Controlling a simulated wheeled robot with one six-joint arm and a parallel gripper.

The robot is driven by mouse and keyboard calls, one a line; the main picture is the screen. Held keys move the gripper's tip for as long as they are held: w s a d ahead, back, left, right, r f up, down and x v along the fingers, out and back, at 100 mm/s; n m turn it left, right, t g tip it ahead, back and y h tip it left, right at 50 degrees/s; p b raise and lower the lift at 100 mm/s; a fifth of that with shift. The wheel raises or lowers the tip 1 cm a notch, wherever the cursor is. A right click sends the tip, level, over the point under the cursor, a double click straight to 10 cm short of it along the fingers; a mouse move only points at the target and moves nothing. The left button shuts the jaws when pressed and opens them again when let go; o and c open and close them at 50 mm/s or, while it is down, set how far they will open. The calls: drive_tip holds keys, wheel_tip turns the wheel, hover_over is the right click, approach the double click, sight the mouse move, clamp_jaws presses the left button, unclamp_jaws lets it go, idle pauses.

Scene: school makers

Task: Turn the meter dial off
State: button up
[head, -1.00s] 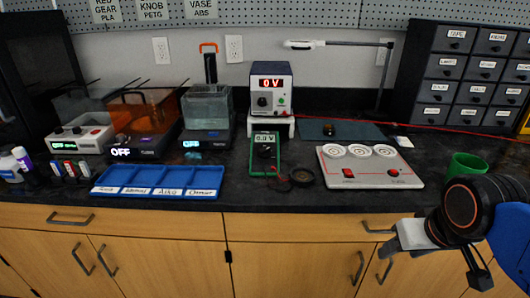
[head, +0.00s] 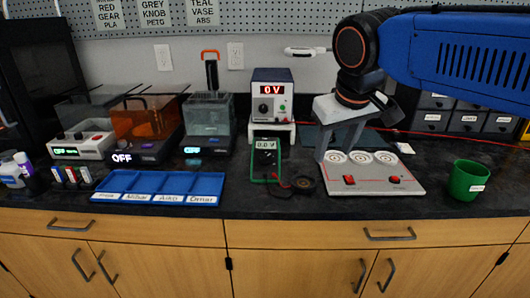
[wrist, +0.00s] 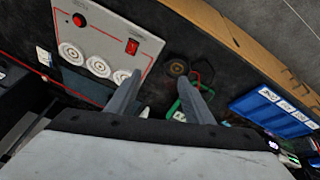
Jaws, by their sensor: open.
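The multimeter (head: 265,160) is a green-edged handheld meter lying on the dark bench, left of centre of the white panel. Its small display reads about 0.0 V, and a dark round dial (head: 266,158) sits below it. My gripper (head: 338,150) is open and empty, above the left part of the white panel, to the right of the meter and apart from it. In the wrist view the fingers (wrist: 160,95) are spread. There the meter's green edge (wrist: 196,106) shows partly behind the right finger, and its dial is hidden.
The white panel (head: 372,186) has several round pads and two red switches. A power supply (head: 272,90) reading 0 V stands behind the meter. A blue tray (head: 160,187) lies left, a green cup (head: 467,180) right. A dark coil (head: 303,185) with leads lies beside the meter.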

drive_tip(key=n, duration=0.2)
approach(265, 157)
drive_tip(key=x, duration=0.8)
drive_tip(key=shift+w, duration=0.35)
drive_tip(key=shift+c, duration=0.2)
drive_tip(key=c, duration=1)
